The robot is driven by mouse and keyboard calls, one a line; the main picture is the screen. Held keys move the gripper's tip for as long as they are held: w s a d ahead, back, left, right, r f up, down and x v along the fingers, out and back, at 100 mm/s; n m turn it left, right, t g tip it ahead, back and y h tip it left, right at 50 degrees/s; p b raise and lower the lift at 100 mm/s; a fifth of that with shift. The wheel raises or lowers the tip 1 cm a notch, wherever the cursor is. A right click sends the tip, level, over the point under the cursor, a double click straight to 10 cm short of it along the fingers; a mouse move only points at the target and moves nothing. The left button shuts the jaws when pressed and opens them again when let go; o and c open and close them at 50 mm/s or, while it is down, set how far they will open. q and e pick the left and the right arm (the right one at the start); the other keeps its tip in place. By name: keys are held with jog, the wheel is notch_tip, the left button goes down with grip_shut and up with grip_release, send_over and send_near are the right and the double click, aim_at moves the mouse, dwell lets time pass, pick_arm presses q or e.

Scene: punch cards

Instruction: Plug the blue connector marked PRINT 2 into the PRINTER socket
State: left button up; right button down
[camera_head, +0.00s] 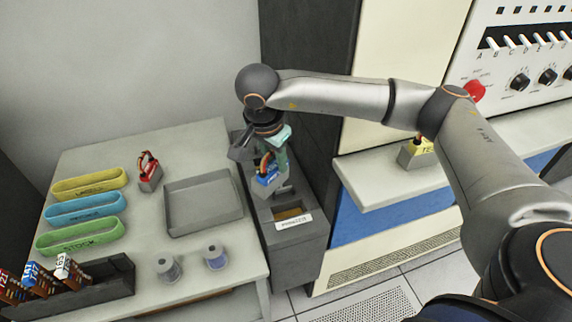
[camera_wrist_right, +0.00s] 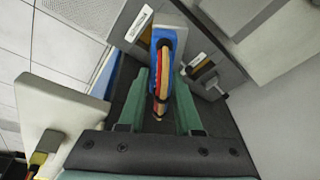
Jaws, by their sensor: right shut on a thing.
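My right gripper (camera_head: 274,160), with green fingers, is shut on a blue connector (camera_head: 267,180) with red and yellow wires. The connector also shows between the fingers in the right wrist view (camera_wrist_right: 165,42). Its marking is not readable. It is above the dark grey socket cabinet (camera_head: 300,250), behind the front opening as the head sees it. That opening (camera_head: 288,212) has a white label (camera_head: 294,222), which seems to read PRINTER. A second labelled opening (camera_wrist_right: 203,68) shows in the wrist view. Whether the connector touches the cabinet is unclear. My left gripper is not in view.
The table at left holds yellow, blue and green trays (camera_head: 80,235), a red connector (camera_head: 148,168), an empty grey tray (camera_head: 203,224), two spools (camera_head: 214,256) and a dark rack (camera_head: 105,280) of connectors. A yellow connector (camera_head: 420,147) stands on the light shelf at right.

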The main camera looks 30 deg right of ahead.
pick_arm(q)
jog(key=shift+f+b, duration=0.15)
jog(key=shift+b, duration=0.55)
pick_arm(e)
jog(key=d+f+m+g, duration=0.1)
jog(key=d+f+m, duration=0.1)
jog(key=f, duration=0.4)
jog(key=d+f+m+g, duration=0.1)
jog(key=d+f+m, duration=0.1)
jog(key=f+m, duration=0.2)
jog(key=shift+d+f+m, duration=0.3)
jog(key=shift+f, duration=0.85)
pick_arm(q)
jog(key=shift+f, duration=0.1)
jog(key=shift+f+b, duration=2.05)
jog(key=shift+b, duration=0.1)
pick_arm(e)
jog(key=shift+a+x, duration=0.25)
jog(key=shift+x, duration=0.9)
jog(key=shift+a+x, duration=0.25)
jog(key=shift+x, duration=0.95)
jog(key=c, duration=0.5)
grip_release()
jog(key=shift+f, duration=0.1)
